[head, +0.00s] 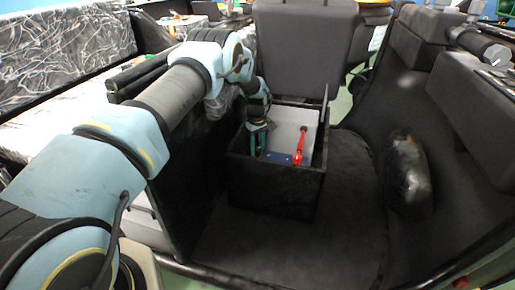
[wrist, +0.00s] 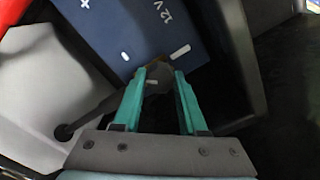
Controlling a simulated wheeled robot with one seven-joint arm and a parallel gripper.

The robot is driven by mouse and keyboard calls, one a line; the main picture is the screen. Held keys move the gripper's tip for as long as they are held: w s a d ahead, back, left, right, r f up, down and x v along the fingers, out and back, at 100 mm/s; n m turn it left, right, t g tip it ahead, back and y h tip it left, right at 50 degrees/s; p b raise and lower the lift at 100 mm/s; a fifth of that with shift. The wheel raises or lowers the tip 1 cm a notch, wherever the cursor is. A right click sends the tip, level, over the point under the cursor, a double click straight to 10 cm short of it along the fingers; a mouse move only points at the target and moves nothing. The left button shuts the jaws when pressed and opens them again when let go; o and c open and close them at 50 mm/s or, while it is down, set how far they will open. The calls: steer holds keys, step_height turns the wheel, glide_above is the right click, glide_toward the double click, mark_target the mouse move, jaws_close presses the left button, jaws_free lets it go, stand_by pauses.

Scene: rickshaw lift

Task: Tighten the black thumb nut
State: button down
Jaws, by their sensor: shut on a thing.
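The black thumb nut (wrist: 157,82) is a small dark, rounded piece between my fingertips, beside the minus mark of a dark blue 12 V battery (wrist: 130,32). My gripper (wrist: 160,76) has teal fingers, one on each side of the nut, and is shut on it. A brownish bit shows just beyond the nut; what lies under the nut is hidden. In the head view my gripper (head: 257,136) reaches down into the left side of a black box (head: 270,187). The battery also shows there as a small blue patch (head: 278,158); the nut is too small to make out.
A red cable end (head: 300,146) stands at the battery's right in the head view. A dark cable (wrist: 85,118) runs toward the nut beside a light grey block (wrist: 35,85). Box walls stand close around my gripper. A dark seat (head: 470,130) is at the right.

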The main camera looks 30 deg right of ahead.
steer(key=shift+f+m+b, duration=0.1)
steer(key=shift+m+b, duration=0.2)
steer(key=m+b, duration=0.2)
steer(key=shift+m, duration=0.4)
steer(key=m+b, duration=0.2)
steer(key=m, duration=0.2)
steer(key=m+b, duration=0.1)
steer(key=m, duration=0.4)
steer(key=m+b, duration=0.1)
steer(key=m, duration=0.3)
steer(key=shift+m, duration=0.3)
steer(key=m, duration=1.1)
